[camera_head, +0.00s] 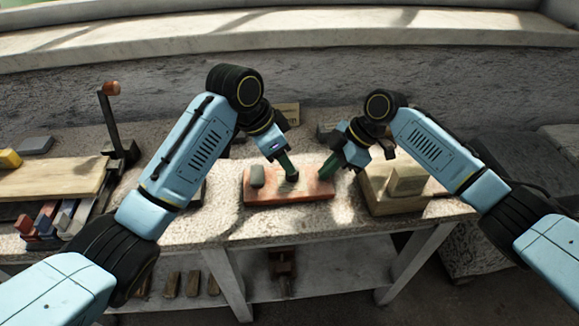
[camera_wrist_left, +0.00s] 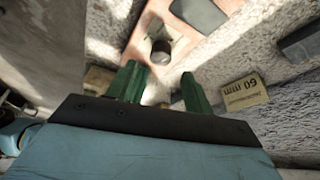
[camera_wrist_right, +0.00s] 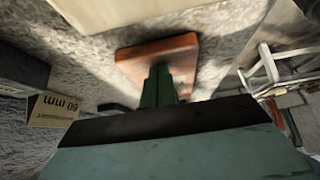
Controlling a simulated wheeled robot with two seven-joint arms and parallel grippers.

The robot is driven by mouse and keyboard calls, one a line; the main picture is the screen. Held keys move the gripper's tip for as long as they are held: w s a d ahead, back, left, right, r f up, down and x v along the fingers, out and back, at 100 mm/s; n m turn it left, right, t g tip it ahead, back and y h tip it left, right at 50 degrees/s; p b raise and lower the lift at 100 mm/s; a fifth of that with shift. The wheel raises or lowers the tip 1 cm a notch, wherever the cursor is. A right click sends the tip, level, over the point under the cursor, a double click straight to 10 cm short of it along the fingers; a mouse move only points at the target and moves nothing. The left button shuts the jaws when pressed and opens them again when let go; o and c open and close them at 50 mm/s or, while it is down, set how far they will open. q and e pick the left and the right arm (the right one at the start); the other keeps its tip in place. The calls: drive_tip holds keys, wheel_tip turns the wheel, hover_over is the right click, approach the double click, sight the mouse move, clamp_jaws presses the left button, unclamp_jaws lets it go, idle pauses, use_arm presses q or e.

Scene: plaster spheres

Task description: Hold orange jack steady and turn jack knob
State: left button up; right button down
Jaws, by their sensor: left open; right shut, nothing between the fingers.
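The orange jack (camera_head: 315,187) lies flat on the stone worktop, a low orange slab with a grey block (camera_head: 257,175) on its left part. A dark round knob (camera_wrist_left: 161,50) stands on the slab in the left wrist view. My left gripper (camera_head: 288,167) is open above the jack, its green fingers apart and pointing toward the knob, with nothing between them. My right gripper (camera_head: 326,170) is at the jack's right end. In the right wrist view (camera_wrist_right: 158,85) its fingers are together and empty, over the orange slab (camera_wrist_right: 183,48); whether they touch it I cannot tell.
A small box marked 60 mm (camera_wrist_left: 244,92) lies behind. A wooden board (camera_head: 55,178) and a lever stand (camera_head: 120,150) are at left. A wall (camera_head: 320,85) closes the back.

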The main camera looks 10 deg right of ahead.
use_arm(q)
drive_tip(key=x, duration=0.5)
drive_tip(key=shift+f, duration=0.3)
use_arm(e)
drive_tip(key=shift+s+d+f, duration=0.1)
drive_tip(key=shift+s+f, duration=0.1)
drive_tip(key=shift+f, duration=0.2)
use_arm(q)
drive_tip(key=c, duration=1)
drive_tip(key=shift+d, duration=0.1)
